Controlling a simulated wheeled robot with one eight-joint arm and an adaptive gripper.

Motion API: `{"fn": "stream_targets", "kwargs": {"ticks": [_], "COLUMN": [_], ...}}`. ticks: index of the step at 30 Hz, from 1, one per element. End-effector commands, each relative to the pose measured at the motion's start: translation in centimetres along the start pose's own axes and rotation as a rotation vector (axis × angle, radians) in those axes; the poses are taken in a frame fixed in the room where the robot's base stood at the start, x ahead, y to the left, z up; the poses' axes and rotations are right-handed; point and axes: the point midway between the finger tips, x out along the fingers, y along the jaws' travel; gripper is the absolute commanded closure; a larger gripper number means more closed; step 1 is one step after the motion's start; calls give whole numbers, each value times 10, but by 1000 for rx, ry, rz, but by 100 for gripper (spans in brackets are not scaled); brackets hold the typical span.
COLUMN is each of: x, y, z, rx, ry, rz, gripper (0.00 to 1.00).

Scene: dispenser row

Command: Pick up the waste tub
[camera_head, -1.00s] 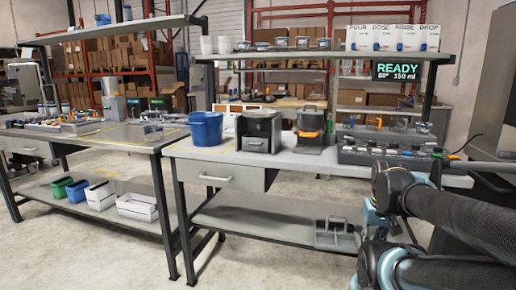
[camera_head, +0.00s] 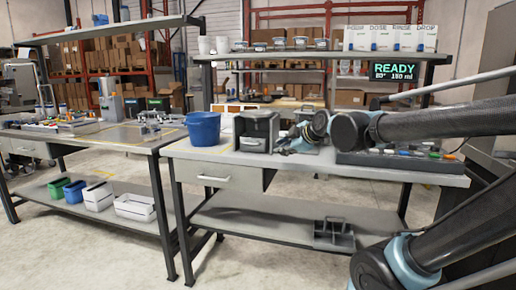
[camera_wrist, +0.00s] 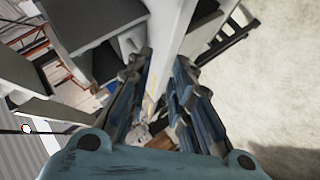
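A blue open-topped tub (camera_head: 204,129), which seems to be the waste tub, stands upright on the left end of the grey workbench in the head view. My gripper (camera_head: 284,145) is to the right of the tub, beyond the grey boxy dispenser (camera_head: 257,131), and touches nothing that I can make out. In the wrist view my gripper (camera_wrist: 156,75) shows its two fingers spread apart with nothing between them. I cannot pick out the tub clearly in the wrist view.
The grey dispenser stands between the tub and my gripper. My arm hides much of a second machine behind it. A shelf (camera_head: 320,55) with containers hangs above. A grey caddy (camera_head: 333,235) sits on the lower shelf (camera_head: 270,216).

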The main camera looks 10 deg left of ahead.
Motion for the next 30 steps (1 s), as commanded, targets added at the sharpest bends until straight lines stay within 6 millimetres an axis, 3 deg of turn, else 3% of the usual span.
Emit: {"fn": "stream_targets", "kwargs": {"ticks": [3,7,30], "x": [9,13,78], "y": [14,22,28], "z": [-34,-51,-62], "rx": [-112,-173,-185], "ry": [66,97,102], "rz": [43,71,77], "gripper": [79,79,79]}}
